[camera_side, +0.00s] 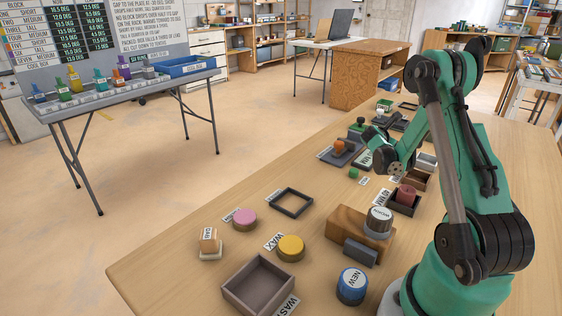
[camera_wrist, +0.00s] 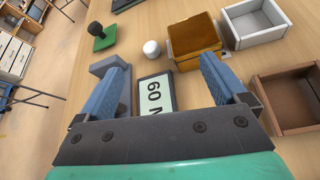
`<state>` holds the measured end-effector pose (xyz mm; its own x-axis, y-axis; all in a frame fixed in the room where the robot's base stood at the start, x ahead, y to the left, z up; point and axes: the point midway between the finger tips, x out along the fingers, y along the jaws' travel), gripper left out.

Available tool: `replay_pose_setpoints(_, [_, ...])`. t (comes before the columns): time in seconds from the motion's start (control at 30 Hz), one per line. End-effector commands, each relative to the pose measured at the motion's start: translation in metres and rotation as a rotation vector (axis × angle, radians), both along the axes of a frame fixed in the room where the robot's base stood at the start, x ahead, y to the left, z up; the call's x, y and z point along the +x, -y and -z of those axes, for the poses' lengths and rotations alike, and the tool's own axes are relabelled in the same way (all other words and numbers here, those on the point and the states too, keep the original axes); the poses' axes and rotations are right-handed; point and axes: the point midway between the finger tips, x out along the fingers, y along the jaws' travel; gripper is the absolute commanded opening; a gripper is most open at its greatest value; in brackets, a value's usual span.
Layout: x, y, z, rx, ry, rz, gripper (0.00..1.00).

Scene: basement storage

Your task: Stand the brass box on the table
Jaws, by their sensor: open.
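The brass box (camera_wrist: 194,32) is a yellow-brown box in the upper middle of the wrist view, beyond the right finger. I cannot tell which way up it is. I cannot pick it out in the side view, where my arm covers much of that area. My gripper (camera_wrist: 163,72) is open, with its blue fingers spread wide in the wrist view. A dark-edged sign reading "60 M" (camera_wrist: 156,94) shows between the fingers, and nothing is gripped. In the side view my gripper (camera_side: 384,160) is low over the far middle of the table (camera_side: 165,262).
Beside the box are a white tray (camera_wrist: 236,43), a brown tray (camera_wrist: 270,92), a small white rounded piece (camera_wrist: 151,48) and a black-knobbed piece on green (camera_wrist: 98,31). Nearer stand a wooden block (camera_side: 345,228), a yellow disc (camera_side: 291,247) and a blue "NEW" cylinder (camera_side: 352,288).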

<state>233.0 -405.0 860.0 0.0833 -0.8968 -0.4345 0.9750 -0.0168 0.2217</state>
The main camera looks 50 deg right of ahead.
Motion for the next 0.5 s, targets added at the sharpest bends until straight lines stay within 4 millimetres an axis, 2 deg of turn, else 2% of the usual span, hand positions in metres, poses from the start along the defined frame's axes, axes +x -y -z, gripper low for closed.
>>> replay_pose_setpoints(0.03, [-0.012, 0.010, 0.008, -0.024, -0.068, 0.003, 0.92])
replay_pose_setpoints(0.1, [-0.023, 0.017, 0.016, -0.047, -0.147, -0.003, 0.92])
replay_pose_setpoints(0.2, [-0.032, 0.023, 0.021, -0.064, -0.209, -0.007, 0.92])
replay_pose_setpoints(0.37, [-0.034, 0.038, 0.028, -0.069, -0.229, -0.008, 0.92])
replay_pose_setpoints(0.5, [-0.033, 0.057, 0.036, -0.068, -0.226, -0.009, 0.92])
